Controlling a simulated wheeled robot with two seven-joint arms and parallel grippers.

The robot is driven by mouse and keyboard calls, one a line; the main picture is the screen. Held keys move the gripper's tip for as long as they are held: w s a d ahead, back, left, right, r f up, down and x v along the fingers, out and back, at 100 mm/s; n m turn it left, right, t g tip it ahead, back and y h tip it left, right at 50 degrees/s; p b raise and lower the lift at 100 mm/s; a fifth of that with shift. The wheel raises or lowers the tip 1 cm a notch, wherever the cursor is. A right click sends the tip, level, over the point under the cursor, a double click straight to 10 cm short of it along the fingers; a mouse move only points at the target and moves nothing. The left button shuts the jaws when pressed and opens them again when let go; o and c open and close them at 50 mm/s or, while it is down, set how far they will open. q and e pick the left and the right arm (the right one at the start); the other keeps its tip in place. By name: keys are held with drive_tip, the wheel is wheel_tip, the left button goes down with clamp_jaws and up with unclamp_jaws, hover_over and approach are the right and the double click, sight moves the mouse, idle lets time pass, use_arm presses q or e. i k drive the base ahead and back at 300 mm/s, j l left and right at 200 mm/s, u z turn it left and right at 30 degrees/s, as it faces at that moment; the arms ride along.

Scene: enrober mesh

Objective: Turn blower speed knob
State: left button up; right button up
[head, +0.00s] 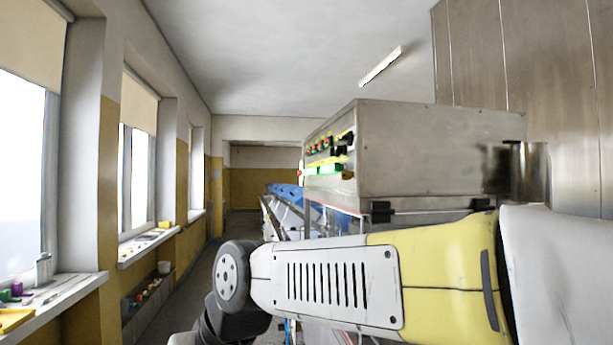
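A steel control cabinet (430,150) stands right of centre on the machine. Its narrow left-facing panel, seen at a steep angle, carries red and green buttons (320,146), black knobs (346,138) and a lit green display (322,170). I cannot tell which knob is the blower speed knob, as the labels are too small to read. My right arm crosses the lower picture in front of the machine, below the panel and apart from it. Its wrist end bends down at the lower left. The fingers of both grippers are out of view.
Behind my arm, a conveyor with blue parts (285,191) runs back from the machine. Windowsills (60,297) with small objects line the left wall. A floor aisle (200,270) lies between wall and machine. Tall steel panels (560,70) stand at the right.

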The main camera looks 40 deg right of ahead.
sight(340, 149)
drive_tip(key=z, duration=1.85)
drive_tip(key=i+j, duration=0.05)
drive_tip(key=j, duration=0.05)
